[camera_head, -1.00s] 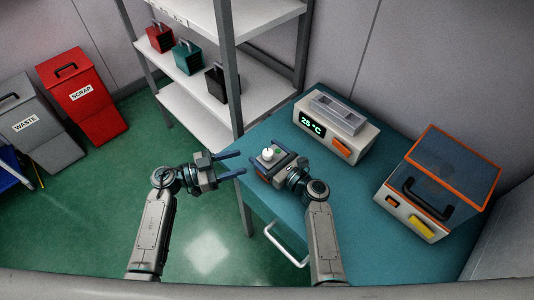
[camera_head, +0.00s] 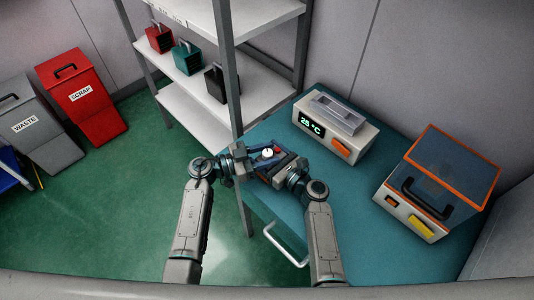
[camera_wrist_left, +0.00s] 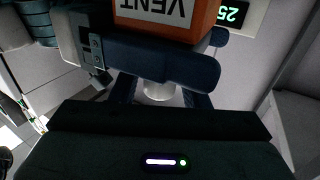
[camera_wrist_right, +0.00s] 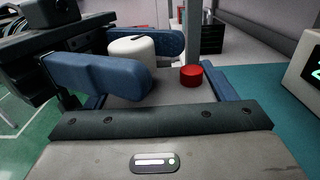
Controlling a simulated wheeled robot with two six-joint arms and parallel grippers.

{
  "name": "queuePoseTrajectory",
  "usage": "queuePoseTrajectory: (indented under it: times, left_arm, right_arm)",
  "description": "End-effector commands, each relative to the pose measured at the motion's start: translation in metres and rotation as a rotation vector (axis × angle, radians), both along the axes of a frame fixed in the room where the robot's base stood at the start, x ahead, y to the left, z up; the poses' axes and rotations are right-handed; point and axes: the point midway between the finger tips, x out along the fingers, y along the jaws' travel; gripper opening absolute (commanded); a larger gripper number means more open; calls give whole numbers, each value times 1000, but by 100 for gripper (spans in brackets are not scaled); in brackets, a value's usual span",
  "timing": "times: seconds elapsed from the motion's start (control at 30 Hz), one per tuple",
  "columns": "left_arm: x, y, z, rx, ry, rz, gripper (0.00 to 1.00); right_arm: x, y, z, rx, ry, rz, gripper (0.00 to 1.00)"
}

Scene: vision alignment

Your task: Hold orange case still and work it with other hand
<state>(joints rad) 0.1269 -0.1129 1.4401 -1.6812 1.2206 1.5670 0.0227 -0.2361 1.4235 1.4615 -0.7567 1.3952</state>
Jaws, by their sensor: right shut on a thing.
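The orange case (camera_wrist_left: 207,20) shows in the left wrist view with a white label reading VENT, upside down. My right gripper (camera_head: 272,163) is shut on the case at the near side of the bench. My left gripper (camera_head: 258,156) comes in from the left, its blue fingers on either side of the white knob. Slight gaps seem to show beside the knob, so it looks open. The fingers hide much of the case.
A white unit (camera_head: 350,133) with a 25 °C display and orange button stands behind on the teal bench (camera_head: 375,215). A clear-lidded box (camera_head: 408,215) with orange edges is at the right. Shelves (camera_head: 190,95) with several small cases stand behind; scrap (camera_head: 75,85) and waste bins are left.

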Motion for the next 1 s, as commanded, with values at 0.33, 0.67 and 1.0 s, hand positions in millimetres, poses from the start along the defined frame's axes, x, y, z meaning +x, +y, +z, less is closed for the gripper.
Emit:
queuePoseTrajectory:
  times: [0.33,0.67,1.0]
  left_arm:
    - [-1,0,-1,-1,2,23,5]
    - [-2,-1,-1,-1,3,308,5]
    - [-1,0,-1,1,2,398,5]
  right_arm:
    - [0,0,0,-1,0,-1,48]
    - [0,0,0,-1,0,0,48]
    - [0,0,0,-1,0,0,48]
